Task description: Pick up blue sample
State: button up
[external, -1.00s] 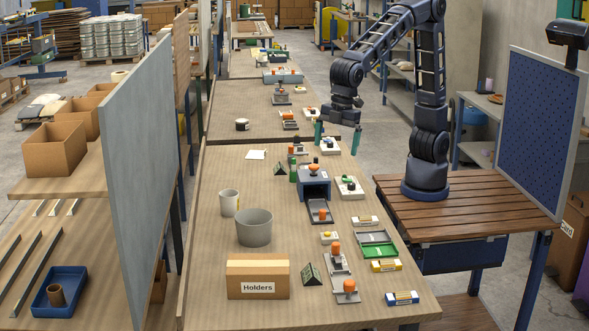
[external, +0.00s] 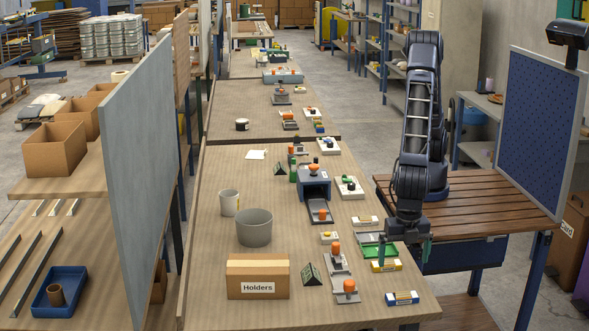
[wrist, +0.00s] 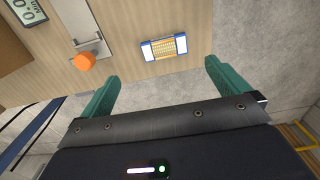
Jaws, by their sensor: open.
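The blue sample (external: 402,298) is a small flat block with blue and white parts and a yellowish middle. It lies on the near right corner of the table. In the wrist view, a block with blue ends and a yellow-orange middle (wrist: 164,48) lies on the wood ahead of the fingers, near the table edge. My gripper (external: 404,256) has green fingers, points down and is open and empty. It is above the table's right edge, farther back than the blue sample and apart from it. Both fingers also show in the wrist view (wrist: 162,76).
A yellow sample (external: 386,266) and a green tray (external: 378,251) lie close to my gripper. An orange-knobbed fixture (external: 347,290) stands left of the blue sample; its orange knob shows in the wrist view (wrist: 84,62). A Holders box (external: 258,278) stands farther left.

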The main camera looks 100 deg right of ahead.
send_over(402, 296)
jog(key=d, duration=0.1)
notch_tip(402, 296, down, 6)
jog(key=shift+d+r, duration=0.1)
jog(key=shift+d, duration=0.05)
jog(key=shift+s+a+f, duration=0.1)
jog(key=shift+a+f, duration=0.05)
jog(key=shift+f, duration=1.2)
jog(key=shift+s+a+f, duration=0.1)
jog(key=shift+f, duration=1.2)
jog(key=shift+c, duration=0.2)
jog(key=c, duration=0.9)
jog(key=shift+r, duration=0.15)
